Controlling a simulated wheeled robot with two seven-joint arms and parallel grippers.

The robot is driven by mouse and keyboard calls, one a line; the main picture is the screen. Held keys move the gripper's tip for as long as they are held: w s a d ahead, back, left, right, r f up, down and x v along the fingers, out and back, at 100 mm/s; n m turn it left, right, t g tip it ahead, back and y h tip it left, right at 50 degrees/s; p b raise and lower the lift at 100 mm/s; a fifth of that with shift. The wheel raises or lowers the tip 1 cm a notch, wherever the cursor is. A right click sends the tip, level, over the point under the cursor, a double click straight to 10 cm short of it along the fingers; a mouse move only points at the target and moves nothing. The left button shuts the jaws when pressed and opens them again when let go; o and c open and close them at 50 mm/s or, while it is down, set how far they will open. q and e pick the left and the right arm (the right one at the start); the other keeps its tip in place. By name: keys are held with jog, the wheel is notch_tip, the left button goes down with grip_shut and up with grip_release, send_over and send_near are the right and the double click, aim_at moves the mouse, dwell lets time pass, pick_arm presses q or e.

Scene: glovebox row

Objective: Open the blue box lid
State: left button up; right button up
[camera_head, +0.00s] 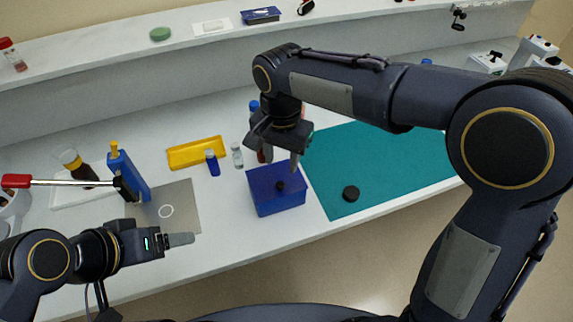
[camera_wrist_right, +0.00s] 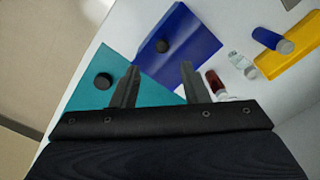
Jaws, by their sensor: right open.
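The blue box (camera_head: 280,205) stands on the white bench at the left edge of the teal mat. Its blue lid (camera_head: 262,178) lies flat on top, with a round black knob (camera_head: 280,186) in the middle. My right gripper (camera_head: 276,154) is open and empty, above and behind the box, pointing down. In the right wrist view the lid (camera_wrist_right: 195,40) and knob (camera_wrist_right: 163,46) show beyond the open fingertips (camera_wrist_right: 160,68), apart from them. My left gripper (camera_head: 180,240) is at the lower left, away from the box; its finger gap is not clear.
The teal mat (camera_head: 385,160) holds a black disc (camera_head: 351,193). Behind and left of the box are a clear vial (camera_head: 237,155), a blue-capped bottle (camera_head: 212,163) and a yellow tray (camera_head: 196,152). The bench front is clear.

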aim_at(280, 184)
jog(key=shift+w+a+f, duration=0.2)
jog(key=shift+f, duration=0.15)
notch_tip(280, 184, down, 7)
jog(key=shift+f, duration=0.2)
grip_shut()
